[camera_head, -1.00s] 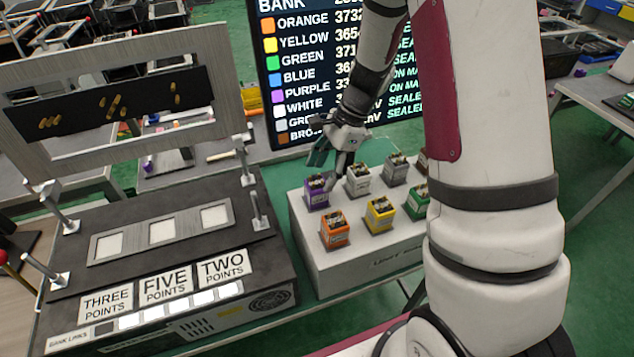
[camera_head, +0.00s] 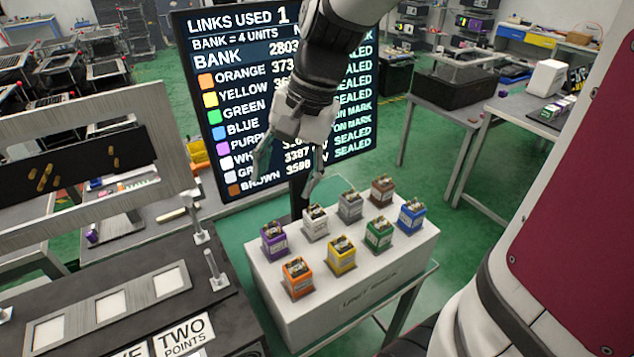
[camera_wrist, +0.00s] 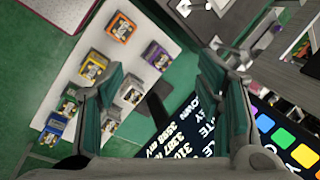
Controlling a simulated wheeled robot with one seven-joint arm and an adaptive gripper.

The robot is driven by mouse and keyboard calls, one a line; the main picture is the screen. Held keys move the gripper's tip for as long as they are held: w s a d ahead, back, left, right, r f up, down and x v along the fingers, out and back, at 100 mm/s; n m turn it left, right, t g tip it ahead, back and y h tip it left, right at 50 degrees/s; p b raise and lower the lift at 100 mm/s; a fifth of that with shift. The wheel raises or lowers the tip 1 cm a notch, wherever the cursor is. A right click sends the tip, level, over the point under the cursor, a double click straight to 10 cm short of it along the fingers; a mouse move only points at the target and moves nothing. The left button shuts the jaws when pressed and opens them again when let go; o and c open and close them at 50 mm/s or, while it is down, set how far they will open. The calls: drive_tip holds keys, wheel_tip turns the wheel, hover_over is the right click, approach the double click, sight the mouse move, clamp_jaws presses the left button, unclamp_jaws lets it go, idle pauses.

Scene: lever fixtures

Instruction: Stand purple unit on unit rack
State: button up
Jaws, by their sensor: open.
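The purple unit (camera_head: 274,240) stands upright on the white unit rack (camera_head: 352,306), at its back left corner. It also shows in the wrist view (camera_wrist: 156,55). My gripper (camera_head: 288,182) is open and empty, raised above the back of the rack near the purple and white units. In the wrist view my gripper's fingers (camera_wrist: 165,95) are spread wide with nothing between them, and the purple unit lies beyond them, clear of both.
Several other units share the rack, including orange (camera_head: 297,277), yellow (camera_head: 341,255), white (camera_head: 315,222) and blue (camera_head: 411,215). A display board (camera_head: 230,110) stands behind. A dark console (camera_head: 115,310) with a raised frame is at left.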

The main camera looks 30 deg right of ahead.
drive_tip(key=s+r+n+t+h, duration=0.3)
drive_tip(key=s+r+n, duration=0.2)
drive_tip(key=s+n, duration=0.4)
drive_tip(key=shift+s+a+r+n+t, duration=0.3)
drive_tip(key=shift+s+r, duration=0.1)
drive_tip(key=shift+s, duration=1.3)
